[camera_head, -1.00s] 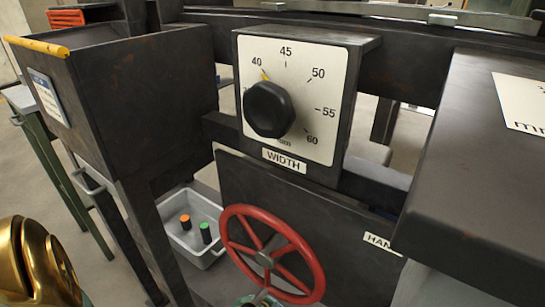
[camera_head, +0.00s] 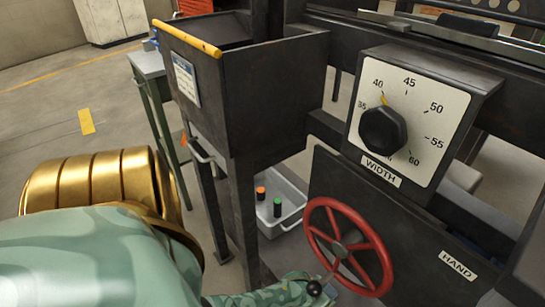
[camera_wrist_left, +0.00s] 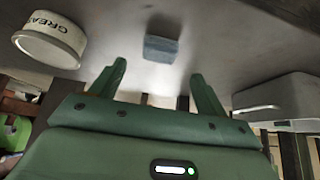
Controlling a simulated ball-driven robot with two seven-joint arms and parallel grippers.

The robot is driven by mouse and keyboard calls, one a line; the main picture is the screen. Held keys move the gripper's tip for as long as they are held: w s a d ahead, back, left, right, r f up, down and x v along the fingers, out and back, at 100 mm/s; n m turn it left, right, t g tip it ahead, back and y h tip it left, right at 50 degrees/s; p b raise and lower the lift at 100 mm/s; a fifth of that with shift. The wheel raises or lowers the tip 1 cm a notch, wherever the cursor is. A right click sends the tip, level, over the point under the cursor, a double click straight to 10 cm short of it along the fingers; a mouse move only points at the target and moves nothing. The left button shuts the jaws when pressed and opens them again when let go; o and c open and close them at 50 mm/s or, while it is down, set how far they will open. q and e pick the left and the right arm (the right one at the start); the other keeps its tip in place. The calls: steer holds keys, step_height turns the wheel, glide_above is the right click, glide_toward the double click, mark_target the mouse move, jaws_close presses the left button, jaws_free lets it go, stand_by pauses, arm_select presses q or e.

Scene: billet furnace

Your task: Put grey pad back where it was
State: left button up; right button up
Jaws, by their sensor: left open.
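A small blue-grey pad (camera_wrist_left: 161,49) lies on a grey surface in the left wrist view, just ahead of my left gripper (camera_wrist_left: 158,73). The left gripper's two green fingers are spread wide with nothing between them. The pad lies beyond the fingertips, roughly centred between them, and looks apart from them. The pad does not show in the head view. There my gold and green-patterned arm fills the lower left, and no gripper jaws show. My right gripper is in neither view.
A white grease tin (camera_wrist_left: 50,40) stands left of the pad; a grey box with a handle (camera_wrist_left: 275,103) is at right. In the head view are a dark bin (camera_head: 270,85), a WIDTH dial (camera_head: 410,120), a red handwheel (camera_head: 348,248) and a grey crate (camera_head: 290,222).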

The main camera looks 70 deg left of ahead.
arm_select(q)
steer(key=s+d+r+m+g, duration=0.1)
steer(key=s+m+g, duration=0.1)
steer(key=s, duration=0.9)
steer(key=s+d+r+m+g, duration=0.1)
steer(key=s+m, duration=0.4)
steer(key=s, duration=0.7)
steer(key=s+d+r+m+g+y, duration=0.1)
steer(key=s+d+r+m+g, duration=0.1)
steer(key=s, duration=0.9)
steer(key=shift+s+r+m+g, duration=0.25)
steer(key=shift+m+g, duration=0.35)
steer(key=shift+m, duration=0.1)
